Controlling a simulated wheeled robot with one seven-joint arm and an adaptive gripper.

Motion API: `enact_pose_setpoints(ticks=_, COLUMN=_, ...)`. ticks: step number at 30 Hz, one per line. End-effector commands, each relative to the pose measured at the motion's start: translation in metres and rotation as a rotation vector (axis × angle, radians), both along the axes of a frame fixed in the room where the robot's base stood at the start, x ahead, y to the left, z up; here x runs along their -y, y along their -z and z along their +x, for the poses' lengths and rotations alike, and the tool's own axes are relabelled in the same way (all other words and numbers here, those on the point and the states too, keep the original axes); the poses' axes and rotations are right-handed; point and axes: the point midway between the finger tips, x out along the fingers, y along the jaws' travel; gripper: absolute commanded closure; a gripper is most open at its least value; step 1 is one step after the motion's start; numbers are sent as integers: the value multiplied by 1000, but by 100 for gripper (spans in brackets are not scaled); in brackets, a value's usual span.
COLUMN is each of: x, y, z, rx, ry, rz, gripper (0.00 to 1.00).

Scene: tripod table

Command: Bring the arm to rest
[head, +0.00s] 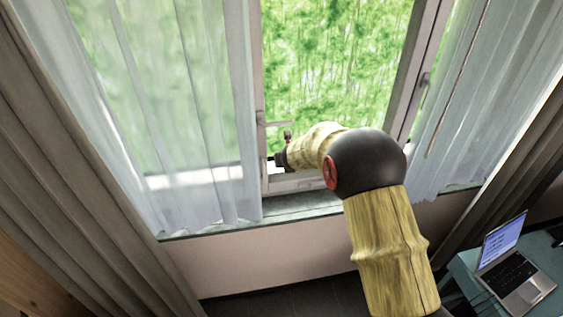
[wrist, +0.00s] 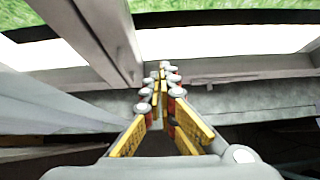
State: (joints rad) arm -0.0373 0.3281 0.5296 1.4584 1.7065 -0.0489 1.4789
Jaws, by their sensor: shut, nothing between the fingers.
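My arm (head: 385,230) reaches up and forward to the window in the head view, bent at a dark round joint. My gripper (wrist: 162,70) shows in the wrist view with its yellow and grey fingers together at the tips and nothing between them. It points at the lower part of the window frame (wrist: 215,70), above the grey sill (wrist: 235,103). In the head view the wrist is beside the frame near the left curtain's edge, and the fingers are mostly hidden. I cannot tell whether they touch the frame.
Sheer curtains (head: 170,120) hang left and right (head: 465,110) of the window, with darker drapes (head: 60,150) outside them. A laptop (head: 515,275) sits on a teal table (head: 470,290) at the lower right. Floor (head: 290,300) shows below the sill.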

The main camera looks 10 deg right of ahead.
Motion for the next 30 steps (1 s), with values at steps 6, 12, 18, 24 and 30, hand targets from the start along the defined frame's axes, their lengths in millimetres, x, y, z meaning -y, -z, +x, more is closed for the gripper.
enact_pose_setpoints(ticks=6, x=0, y=-8, z=-8, rx=1, ry=0, rz=0, gripper=100)
enact_pose_setpoints(ticks=12, x=-4, y=-8, z=-8, rx=1, ry=-68, rz=-51, gripper=100)
enact_pose_setpoints(ticks=18, x=-44, y=13, z=-32, rx=-12, ry=-505, rz=-285, gripper=100)
enact_pose_setpoints(ticks=24, x=-89, y=9, z=-110, rx=27, ry=-1133, rz=-602, gripper=100)
enact_pose_setpoints(ticks=30, x=-102, y=-17, z=-230, rx=129, ry=-1770, rz=-938, gripper=100)
